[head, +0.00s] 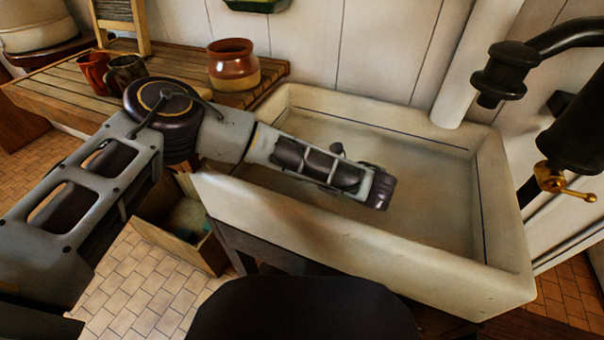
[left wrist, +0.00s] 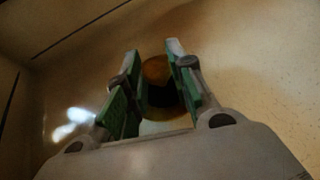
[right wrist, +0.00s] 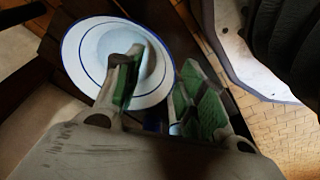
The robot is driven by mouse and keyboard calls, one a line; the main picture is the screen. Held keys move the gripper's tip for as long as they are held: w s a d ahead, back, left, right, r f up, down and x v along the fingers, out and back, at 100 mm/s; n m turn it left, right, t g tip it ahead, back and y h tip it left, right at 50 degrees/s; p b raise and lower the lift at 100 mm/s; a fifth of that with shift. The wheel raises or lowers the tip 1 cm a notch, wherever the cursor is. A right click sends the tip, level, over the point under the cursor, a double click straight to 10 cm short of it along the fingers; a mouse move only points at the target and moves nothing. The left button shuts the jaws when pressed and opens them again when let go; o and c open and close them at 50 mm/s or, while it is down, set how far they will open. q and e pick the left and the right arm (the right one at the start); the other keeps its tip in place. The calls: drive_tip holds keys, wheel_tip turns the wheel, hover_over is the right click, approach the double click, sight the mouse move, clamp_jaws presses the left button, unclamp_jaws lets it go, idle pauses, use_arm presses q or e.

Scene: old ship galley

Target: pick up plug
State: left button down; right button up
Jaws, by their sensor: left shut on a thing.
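The white sink (head: 300,215) fills the middle and right of the head view, and my left arm reaches over its left wall. My left gripper (left wrist: 153,56) points down at the sink floor in the left wrist view; in the head view its fingers are hidden behind the wrist. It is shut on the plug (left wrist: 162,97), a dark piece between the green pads. A round brownish-yellow surface shows around the plug; I cannot tell how far the plug sits above the floor. My right gripper (right wrist: 163,60) is open and empty in the right wrist view, outside the head view.
A slatted wooden board (head: 60,95) left of the sink holds a brown jar (head: 233,66) and two mugs (head: 94,72). A black tap (head: 510,70) overhangs the sink's right side. A blue-rimmed white dish (right wrist: 85,45) lies beyond my right fingers. A wooden box (head: 180,240) stands below.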

use_arm(q)
drive_tip(key=shift+r, duration=0.1)
drive_tip(key=shift+r, duration=0.8)
wheel_tip(320, 180, up, 8)
drive_tip(key=p, duration=0.2)
use_arm(e)
wheel_tip(320, 180, down, 5)
drive_tip(key=s+d, duration=0.2)
drive_tip(key=shift+s+d+f, duration=0.2)
drive_tip(key=shift+s+d, duration=0.15)
drive_tip(key=shift+d, duration=0.05)
use_arm(q)
drive_tip(key=shift+r, duration=0.1)
